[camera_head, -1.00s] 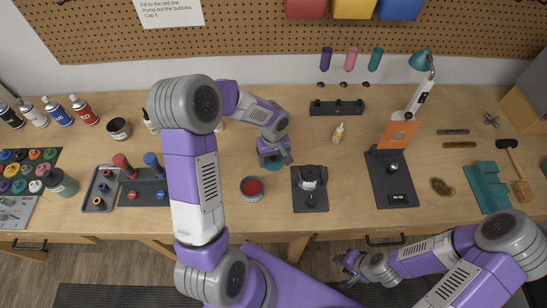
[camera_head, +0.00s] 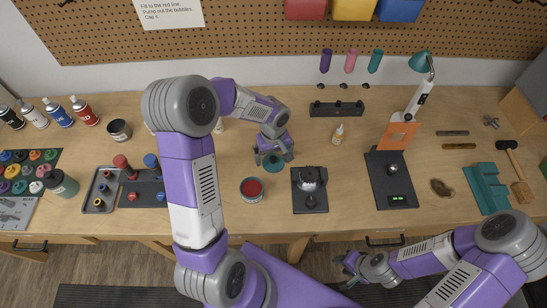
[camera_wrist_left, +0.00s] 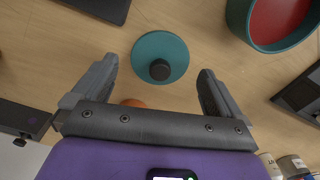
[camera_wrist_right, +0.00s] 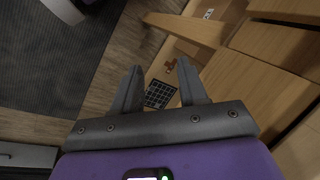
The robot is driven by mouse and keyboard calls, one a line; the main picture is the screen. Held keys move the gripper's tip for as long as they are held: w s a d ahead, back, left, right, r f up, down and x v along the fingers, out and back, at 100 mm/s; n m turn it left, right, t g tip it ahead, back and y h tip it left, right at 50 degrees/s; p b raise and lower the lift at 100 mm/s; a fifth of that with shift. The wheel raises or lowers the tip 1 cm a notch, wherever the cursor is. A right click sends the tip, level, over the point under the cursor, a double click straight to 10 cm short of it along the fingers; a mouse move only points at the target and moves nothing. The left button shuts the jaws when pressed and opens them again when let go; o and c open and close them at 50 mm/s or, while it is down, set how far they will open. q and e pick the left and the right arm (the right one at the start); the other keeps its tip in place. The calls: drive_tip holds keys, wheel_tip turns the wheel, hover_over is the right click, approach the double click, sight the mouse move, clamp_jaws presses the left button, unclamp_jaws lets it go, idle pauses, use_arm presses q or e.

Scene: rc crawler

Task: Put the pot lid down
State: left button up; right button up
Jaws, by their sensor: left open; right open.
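The pot lid (camera_wrist_left: 160,48) is a teal disc with a dark knob (camera_wrist_left: 160,70), lying on the bench with the knob up. It also shows in the head view (camera_head: 273,164), partly hidden by my left gripper (camera_head: 275,154). That gripper is open, its fingers apart on either side of the knob in the left wrist view and not touching it. The teal pot (camera_head: 252,190), red inside, stands uncovered in front of the lid, a little to the left. My right gripper (camera_head: 349,264) is open and empty, off the bench's front edge.
A dark stand (camera_head: 310,202) is right of the pot. A grey tray (camera_head: 101,190) and a dark block with red and blue handles (camera_head: 143,188) lie to the left. A small bottle (camera_head: 338,133) stands behind. Bare bench surrounds the lid.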

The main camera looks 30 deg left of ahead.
sight(273, 159)
use_arm(q)
wheel_tip(273, 159, up, 10)
drive_tip(key=p, duration=0.1)
idle(0.6)
